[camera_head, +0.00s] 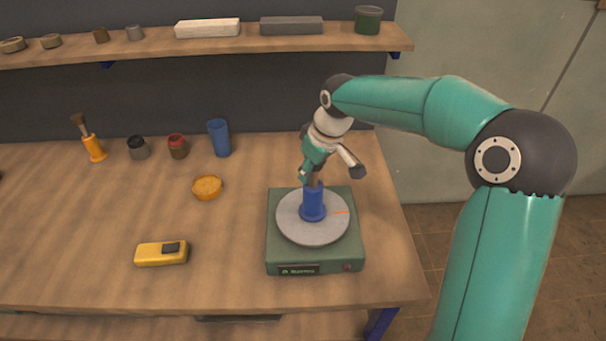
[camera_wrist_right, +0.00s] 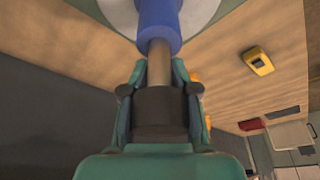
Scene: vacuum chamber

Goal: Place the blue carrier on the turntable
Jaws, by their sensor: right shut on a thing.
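The blue carrier (camera_head: 312,206) stands upright at about the middle of the grey disc of the turntable (camera_head: 290,226), which has a green square base. My right gripper (camera_head: 311,179) is above it, shut on the carrier's thin brownish stem. In the right wrist view the gripper (camera_wrist_right: 158,72) has its fingers on both sides of the stem, and the blue body of the carrier (camera_wrist_right: 158,20) lies beyond, against the pale disc (camera_wrist_right: 202,12). The carrier's base appears to touch the disc; a tiny gap cannot be ruled out. My left gripper is not in view.
A yellow meter (camera_head: 161,254) and a round orange dish (camera_head: 207,187) lie left of the turntable. A blue cup (camera_head: 219,138), small jars and an orange brush holder (camera_head: 94,147) stand at the back. A shelf (camera_head: 300,43) runs above. The table's right edge is close to the turntable.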

